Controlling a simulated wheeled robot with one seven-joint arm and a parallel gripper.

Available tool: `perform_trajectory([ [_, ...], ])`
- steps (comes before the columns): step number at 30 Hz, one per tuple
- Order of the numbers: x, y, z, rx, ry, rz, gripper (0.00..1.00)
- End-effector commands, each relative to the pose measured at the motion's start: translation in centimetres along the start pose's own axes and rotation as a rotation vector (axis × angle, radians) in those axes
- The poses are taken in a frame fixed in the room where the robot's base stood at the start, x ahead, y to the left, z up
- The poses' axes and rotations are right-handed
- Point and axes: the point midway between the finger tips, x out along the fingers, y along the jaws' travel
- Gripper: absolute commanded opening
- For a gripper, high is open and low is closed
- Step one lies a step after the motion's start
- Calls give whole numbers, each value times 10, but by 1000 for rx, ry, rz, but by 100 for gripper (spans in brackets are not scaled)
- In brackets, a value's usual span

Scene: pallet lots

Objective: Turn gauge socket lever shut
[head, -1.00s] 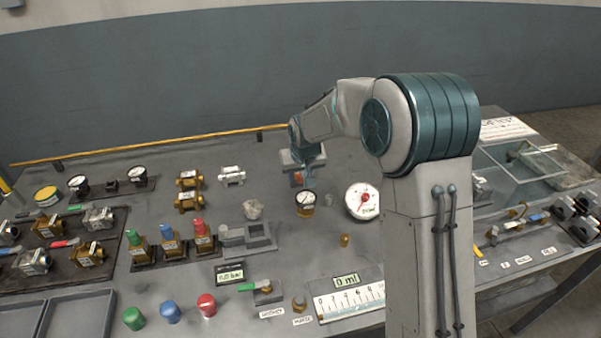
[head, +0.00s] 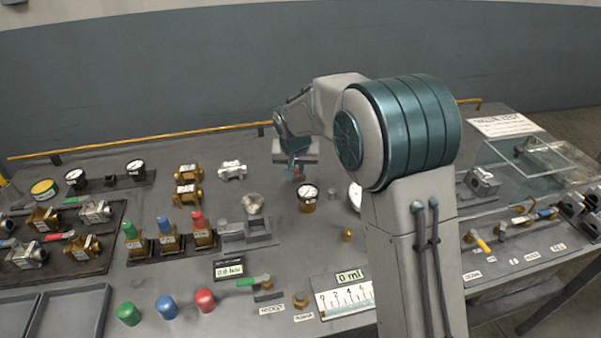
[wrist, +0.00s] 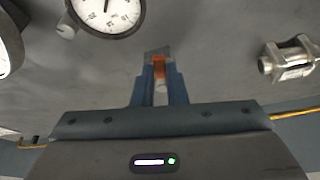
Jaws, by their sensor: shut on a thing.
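The socket lever has a green handle (head: 250,282) on a small grey valve block (head: 268,292), with a label reading like "SOCKET" in front of it. The handle points left in the head view. My gripper (head: 297,177) is at the back of the bench, far from the lever. In the wrist view its blue-grey fingers (wrist: 159,85) are shut on a small orange piece (wrist: 159,68), mostly hidden between them.
A digital display (head: 229,269) stands left of the lever. Green, blue and red caps (head: 204,301) stand in front. A larger white gauge (head: 354,196) is partly hidden by my arm. A silver fitting (wrist: 290,60) lies beside the gripper. A grey fixture (head: 262,239) stands behind the lever.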

Motion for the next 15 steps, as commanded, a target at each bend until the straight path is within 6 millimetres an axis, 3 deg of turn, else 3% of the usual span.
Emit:
perform_trajectory([
  [15, 2, -27, -6, 447, 2, 186, 0],
])
